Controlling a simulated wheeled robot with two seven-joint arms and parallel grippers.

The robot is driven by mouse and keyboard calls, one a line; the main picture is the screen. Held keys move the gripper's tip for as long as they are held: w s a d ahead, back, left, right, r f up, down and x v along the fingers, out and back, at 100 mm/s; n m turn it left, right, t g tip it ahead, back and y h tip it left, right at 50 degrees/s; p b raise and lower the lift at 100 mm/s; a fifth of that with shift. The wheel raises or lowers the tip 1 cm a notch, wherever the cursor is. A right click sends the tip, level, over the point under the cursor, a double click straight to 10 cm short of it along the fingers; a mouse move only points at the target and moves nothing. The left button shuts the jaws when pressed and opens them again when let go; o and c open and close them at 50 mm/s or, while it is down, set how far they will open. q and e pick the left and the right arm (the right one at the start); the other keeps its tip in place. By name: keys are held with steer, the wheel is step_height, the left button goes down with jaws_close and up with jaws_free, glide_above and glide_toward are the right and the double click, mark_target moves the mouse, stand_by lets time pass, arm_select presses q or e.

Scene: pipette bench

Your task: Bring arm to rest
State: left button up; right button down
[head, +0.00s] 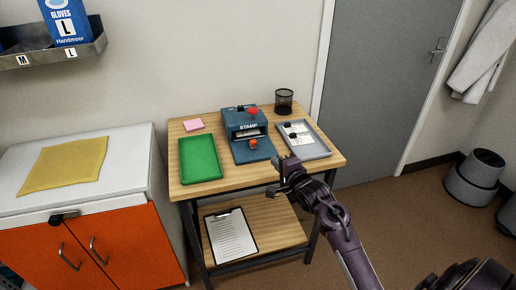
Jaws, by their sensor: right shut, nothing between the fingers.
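My right arm comes in from the lower right of the head view. Its gripper (279,176) is shut and empty, above the front edge of the wooden table (219,191). It is in front of the blue stamp machine (245,128) and the grey tray (316,148), and I see it touching neither. My left gripper does not show.
On the table are a green tray (201,158), pink notes (194,125) and a black mesh cup (284,101). A clipboard (231,237) lies on the lower shelf. An orange cabinet (110,250) stands left. Brown floor (400,215) is open at right, before a grey door (385,90).

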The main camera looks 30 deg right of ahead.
steer(key=s+a+f+n+g, duration=0.2)
steer(key=s+a+n+g, duration=0.2)
steer(key=s+a+n, duration=0.4)
steer(key=s+a+f+n+g+y, duration=0.15)
steer(key=s+a+n+g, duration=0.35)
steer(key=s, duration=0.6)
steer(key=s+a+f+n+g, duration=0.3)
steer(key=s+a+n, duration=0.2)
steer(key=s+n, duration=0.35)
step_height(320, 180, down, 27)
steer(key=s+g, duration=0.1)
steer(key=s, duration=0.1)
steer(key=s+d+f+g, duration=0.1)
steer(key=s+d+f, duration=0.2)
steer(key=s+f, duration=1.6)
steer(key=shift+s+d+f+g+p, duration=0.2)
steer(key=shift+s+g+p, duration=0.15)
steer(key=shift+s, duration=0.2)
